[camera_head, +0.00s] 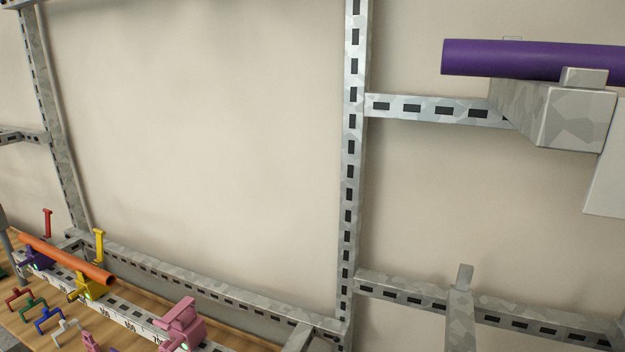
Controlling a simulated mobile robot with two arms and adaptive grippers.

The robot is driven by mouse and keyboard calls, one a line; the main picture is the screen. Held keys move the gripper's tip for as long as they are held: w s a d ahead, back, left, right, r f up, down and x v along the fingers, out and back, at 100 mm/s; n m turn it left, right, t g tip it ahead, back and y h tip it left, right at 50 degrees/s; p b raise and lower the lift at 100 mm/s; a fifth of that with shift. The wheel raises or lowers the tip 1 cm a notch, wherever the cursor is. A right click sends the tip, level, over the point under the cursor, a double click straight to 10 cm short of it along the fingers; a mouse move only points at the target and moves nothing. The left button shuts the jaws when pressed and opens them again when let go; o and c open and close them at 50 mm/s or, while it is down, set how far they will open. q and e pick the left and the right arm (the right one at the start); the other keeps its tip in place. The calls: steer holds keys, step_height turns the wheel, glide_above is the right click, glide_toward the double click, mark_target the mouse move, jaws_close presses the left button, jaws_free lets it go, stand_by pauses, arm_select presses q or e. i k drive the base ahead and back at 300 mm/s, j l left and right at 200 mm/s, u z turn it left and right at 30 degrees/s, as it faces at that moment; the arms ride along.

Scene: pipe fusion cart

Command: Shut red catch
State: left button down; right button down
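A red T-topped upright piece (47,222), likely the red catch, stands at the far left behind the orange pipe (65,259). It points up, beside a purple clamp (38,262) that the pipe partly covers. A similar yellow upright piece (99,244) stands by a yellow clamp (90,287) near the pipe's right end. Where the red piece joins the clamp is hidden. Neither of my grippers is in view.
A pink clamp (185,322) sits farther right on the slotted rail (135,316). Small red (20,297), green (33,307) and blue (47,318) brackets lie in front on the wooden top. A purple pipe (540,60) rests on a grey support, upper right.

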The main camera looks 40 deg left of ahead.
mark_target(48, 212)
steer(key=u, duration=2.85)
steer(key=i+j+u, duration=0.25)
